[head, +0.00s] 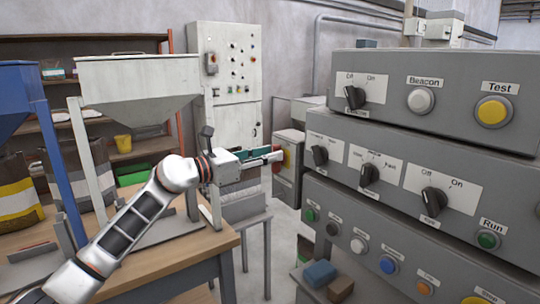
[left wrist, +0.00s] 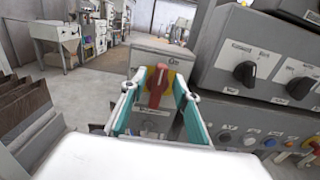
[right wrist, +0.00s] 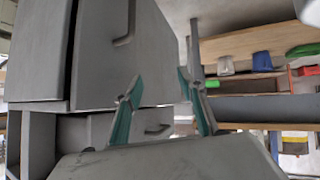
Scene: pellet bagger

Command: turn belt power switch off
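A red rotary switch handle on a yellow plate (left wrist: 157,86) sits on a grey box (left wrist: 150,57) with an "On" label above it. In the head view, its yellow plate (head: 279,158) is partly hidden by my left gripper (head: 270,154). In the left wrist view, my left gripper (left wrist: 161,92) is open, and the red handle shows upright between its teal fingers. I cannot tell whether they touch it. My right gripper (right wrist: 162,90) is open and empty in the right wrist view, and is outside the head view.
A stacked grey control panel (head: 400,152) with black knobs and coloured buttons stands close on the right. A wooden table (head: 190,255) and hopper (head: 138,85) are at left. In the right wrist view, a grey cabinet (right wrist: 120,50) is close to the fingers.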

